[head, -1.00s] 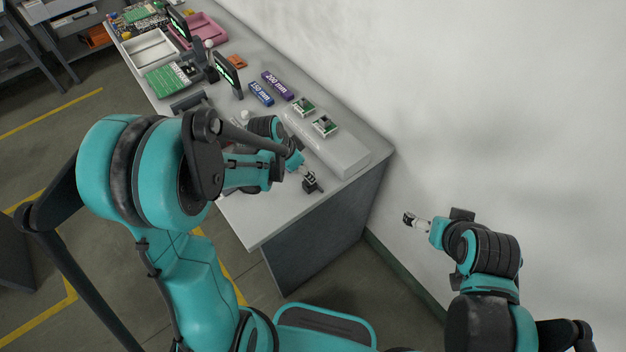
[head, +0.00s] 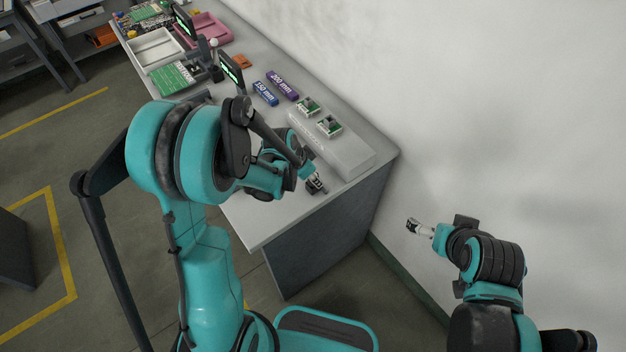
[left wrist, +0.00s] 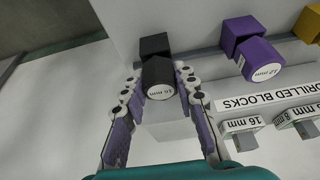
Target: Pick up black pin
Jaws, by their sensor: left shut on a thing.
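The black pin (left wrist: 159,80) has a round end face marked 16 mm. In the left wrist view it sits between the two fingers of my left gripper (left wrist: 157,74), which is shut on it. A black block (left wrist: 154,44) is directly behind the pin; I cannot tell whether the pin touches it. In the head view my left gripper (head: 314,182) is low over the near right end of the bench (head: 262,226), and the pin is too small to make out clearly. My right gripper (head: 414,226) is off to the right, away from the bench; its jaw state is unclear.
A purple 12 mm pin (left wrist: 263,60) and purple block (left wrist: 241,32) stand to the right. Labelled drilled blocks (left wrist: 242,126) are nearer. A long grey box (head: 338,148) lies by the wall. Blue (head: 265,93) and purple (head: 283,85) length blocks are farther back.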

